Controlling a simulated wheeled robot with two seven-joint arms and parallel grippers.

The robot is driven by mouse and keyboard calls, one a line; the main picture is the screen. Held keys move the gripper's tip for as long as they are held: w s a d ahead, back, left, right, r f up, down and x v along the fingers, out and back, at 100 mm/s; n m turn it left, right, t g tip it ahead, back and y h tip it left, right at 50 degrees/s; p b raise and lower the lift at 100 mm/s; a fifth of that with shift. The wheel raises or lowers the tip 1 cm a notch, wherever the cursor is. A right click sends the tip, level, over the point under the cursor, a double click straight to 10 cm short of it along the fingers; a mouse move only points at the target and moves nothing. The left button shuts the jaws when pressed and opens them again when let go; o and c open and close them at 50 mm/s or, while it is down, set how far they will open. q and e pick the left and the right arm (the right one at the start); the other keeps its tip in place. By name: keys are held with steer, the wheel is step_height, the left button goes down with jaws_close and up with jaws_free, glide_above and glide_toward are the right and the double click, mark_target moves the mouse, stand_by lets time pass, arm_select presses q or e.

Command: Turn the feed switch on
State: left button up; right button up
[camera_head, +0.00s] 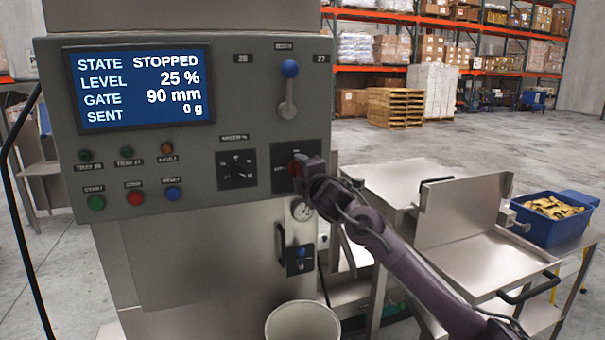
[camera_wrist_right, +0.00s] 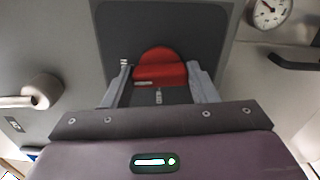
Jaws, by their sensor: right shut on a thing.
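The feed switch (camera_wrist_right: 160,66) is a red rotary handle on a dark square plate, seen in the right wrist view. In the head view its plate (camera_head: 281,156) is at the lower right of the grey control panel, and my right gripper covers most of the switch. My right gripper (camera_wrist_right: 160,80) has its two fingers on either side of the red handle, shut on it. The display (camera_head: 138,86) reads STATE STOPPED, LEVEL 25 %, GATE 90 mm, SENT 0 g. My left gripper is not in view.
A blue-knobbed lever (camera_head: 289,88) is above the switch and a black dial (camera_head: 236,169) to its left. Green, red and blue buttons (camera_head: 134,198) sit at the lower left. A round gauge (camera_head: 301,209) and a white bucket (camera_head: 303,320) are below. A steel table with a blue crate (camera_head: 549,230) stands right.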

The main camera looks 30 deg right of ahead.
steer(key=shift+m, duration=0.6)
steer(key=o, duration=1)
steer(key=b+v, duration=0.2)
steer(key=v, duration=0.6)
steer(key=shift+d+b, duration=0.15)
steer(key=shift+b, duration=0.2)
